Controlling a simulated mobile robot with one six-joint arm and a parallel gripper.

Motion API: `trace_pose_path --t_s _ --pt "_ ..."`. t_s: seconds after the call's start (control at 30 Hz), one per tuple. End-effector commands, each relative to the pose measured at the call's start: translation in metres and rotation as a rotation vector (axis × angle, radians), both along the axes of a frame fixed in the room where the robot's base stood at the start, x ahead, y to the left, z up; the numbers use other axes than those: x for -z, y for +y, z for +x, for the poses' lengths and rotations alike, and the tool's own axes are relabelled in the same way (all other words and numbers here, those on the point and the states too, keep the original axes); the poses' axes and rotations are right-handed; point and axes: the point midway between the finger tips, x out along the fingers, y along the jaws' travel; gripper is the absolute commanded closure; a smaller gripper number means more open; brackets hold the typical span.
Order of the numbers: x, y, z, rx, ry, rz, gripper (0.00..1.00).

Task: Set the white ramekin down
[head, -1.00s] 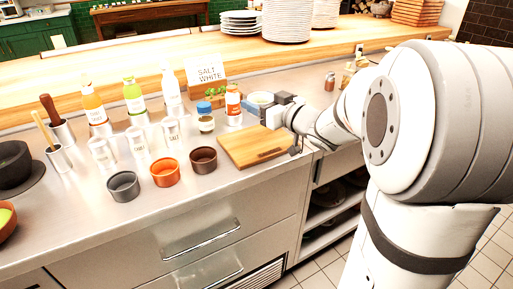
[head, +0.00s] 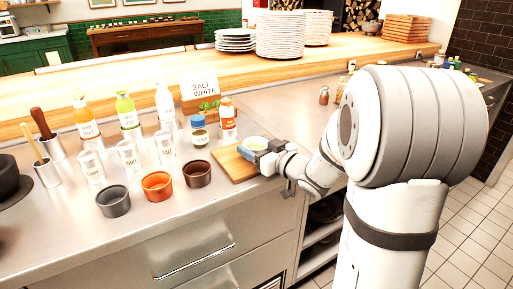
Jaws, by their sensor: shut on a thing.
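The white ramekin (head: 257,142) has a pale yellow-green inside and is partly hidden by my gripper. My gripper (head: 262,155) is shut on it from the near right side. The ramekin is at the back right part of the wooden cutting board (head: 231,166), upright as far as I can see. The jaws hide its underside, so I cannot tell whether it touches the board.
Grey (head: 113,202), orange (head: 157,187) and brown (head: 197,174) bowls stand left of the board. A blue-lidded jar (head: 199,132) and an orange bottle (head: 228,120) stand behind it. Labelled shakers (head: 128,157) are further left. The steel counter (head: 285,115) behind the ramekin is clear.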

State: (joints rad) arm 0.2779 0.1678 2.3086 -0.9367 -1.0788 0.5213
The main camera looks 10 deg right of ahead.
Motion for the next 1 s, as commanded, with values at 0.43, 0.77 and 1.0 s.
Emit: trace_pose_path --t_s 0.43,0.77,1.0 --pt "0.003 0.000 0.000 -0.001 0.000 0.000 0.15" --pt "-0.002 0.001 0.000 -0.001 0.000 0.000 0.14" --pt "-0.004 -0.022 -0.036 0.005 0.001 0.000 0.14"
